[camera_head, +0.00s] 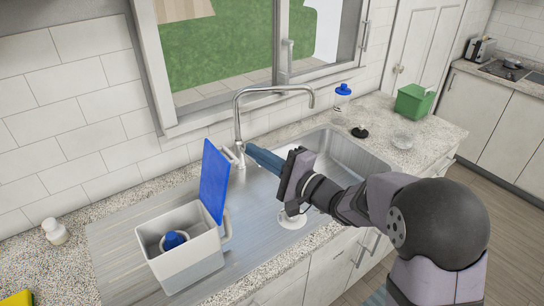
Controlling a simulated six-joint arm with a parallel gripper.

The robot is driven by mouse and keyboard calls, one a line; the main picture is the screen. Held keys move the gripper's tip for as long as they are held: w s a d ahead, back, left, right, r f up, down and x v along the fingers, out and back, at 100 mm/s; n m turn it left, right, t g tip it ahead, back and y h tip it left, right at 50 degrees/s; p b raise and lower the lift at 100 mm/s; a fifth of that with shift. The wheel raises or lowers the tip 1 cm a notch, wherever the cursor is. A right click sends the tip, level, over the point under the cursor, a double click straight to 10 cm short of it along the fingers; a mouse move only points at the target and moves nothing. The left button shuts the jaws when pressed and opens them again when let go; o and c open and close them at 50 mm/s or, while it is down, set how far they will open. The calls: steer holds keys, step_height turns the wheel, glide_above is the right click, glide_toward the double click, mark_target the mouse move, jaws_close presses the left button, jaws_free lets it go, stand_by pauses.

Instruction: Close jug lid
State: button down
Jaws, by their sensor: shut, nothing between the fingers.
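The jug is a white, box-shaped container (190,265) with a side handle, standing on the ribbed drainboard left of the sink. Its flat blue lid (213,182) stands open, roughly upright along the jug's right side. A blue-topped round object (174,240) sits inside the jug. My gripper (249,151) reaches in from the right over the sink, with its blue fingers shut and empty. The fingertips point left toward the lid's upper right side, near the tap. They look apart from the lid, with a small gap in this view.
A curved metal tap (238,125) rises close behind my fingertips. The steel sink (350,158) lies under my arm. A blue-capped bottle (342,97), a dark round item (359,132), a glass dish (402,139) and a green box (412,103) stand to the right. A white bottle (55,232) stands left.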

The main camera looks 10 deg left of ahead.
steer(key=s+a, duration=0.1)
steer(key=s+a+r+p, duration=0.1)
steer(key=shift+s+a, duration=0.25)
steer(key=shift+s, duration=0.1)
steer(key=shift+s+r, duration=0.1)
steer(key=s+a+n+h+b, duration=0.4)
steer(key=s+a+n+b, duration=0.1)
steer(key=s+a+n, duration=0.8)
steer(key=s+a+f+n+h+p, duration=0.1)
steer(key=s+a+f+n+p, duration=0.1)
steer(key=s+a+f+n, duration=0.2)
steer(key=shift+s+a+f+t, duration=0.3)
steer(key=shift+s+a+f, duration=0.85)
steer(key=shift+f, duration=0.9)
